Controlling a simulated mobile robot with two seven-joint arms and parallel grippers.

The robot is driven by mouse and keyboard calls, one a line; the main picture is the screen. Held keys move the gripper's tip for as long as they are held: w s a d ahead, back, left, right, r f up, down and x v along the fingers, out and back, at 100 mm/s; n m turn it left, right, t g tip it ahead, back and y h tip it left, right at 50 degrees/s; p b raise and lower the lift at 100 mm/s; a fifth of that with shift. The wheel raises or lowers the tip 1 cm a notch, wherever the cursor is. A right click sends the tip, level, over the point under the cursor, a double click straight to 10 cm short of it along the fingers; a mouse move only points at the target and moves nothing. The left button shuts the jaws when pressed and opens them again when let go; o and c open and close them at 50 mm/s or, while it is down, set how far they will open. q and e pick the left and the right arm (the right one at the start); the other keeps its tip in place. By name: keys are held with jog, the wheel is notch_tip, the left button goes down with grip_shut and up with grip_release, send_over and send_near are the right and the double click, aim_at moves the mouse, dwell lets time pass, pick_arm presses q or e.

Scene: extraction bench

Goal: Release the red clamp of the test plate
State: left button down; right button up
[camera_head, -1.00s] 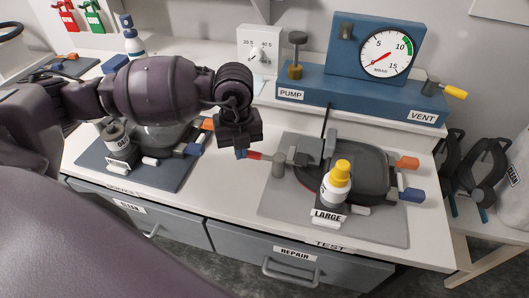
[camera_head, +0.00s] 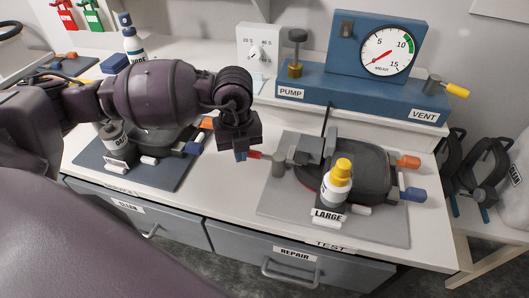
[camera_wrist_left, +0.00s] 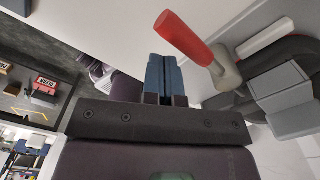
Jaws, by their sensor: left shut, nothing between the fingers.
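The red clamp handle (camera_head: 254,155) sticks out to the left from a grey post at the left side of the test plate (camera_head: 273,205). It also shows in the left wrist view (camera_wrist_left: 185,38), joined to a beige-grey pivot. My left gripper (camera_head: 241,155) is shut and empty, with its blue fingertips just left of the handle's free end. In the left wrist view the fingers (camera_wrist_left: 164,68) are together beside the handle; I cannot tell whether they touch it. A dark round vessel (camera_head: 355,160) and a grey block (camera_head: 308,151) stand on the plate. My right gripper is not in view.
A yellow-capped bottle (camera_head: 337,182) stands at the plate's front. Orange (camera_head: 408,162) and blue (camera_head: 413,194) handles project on its right. The blue pump unit (camera_head: 350,98) with its gauge stands behind. Another dark mat (camera_head: 165,176) with parts lies left under my arm.

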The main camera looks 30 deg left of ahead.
pick_arm(q)
jog(key=shift+s+f+b, duration=0.2)
jog(key=shift+f+b, duration=0.05)
jog(key=shift+f, duration=0.3)
jog(key=shift+s+f+b, duration=0.2)
jog(key=shift+f+b, duration=0.05)
jog(key=shift+f, duration=0.25)
jog(key=shift+w+f, duration=0.15)
jog(key=shift+f, duration=0.15)
jog(key=shift+w+f, duration=0.2)
jog(key=shift+w, duration=0.05)
jog(key=shift+s+r, duration=0.1)
jog(key=shift+r, duration=0.15)
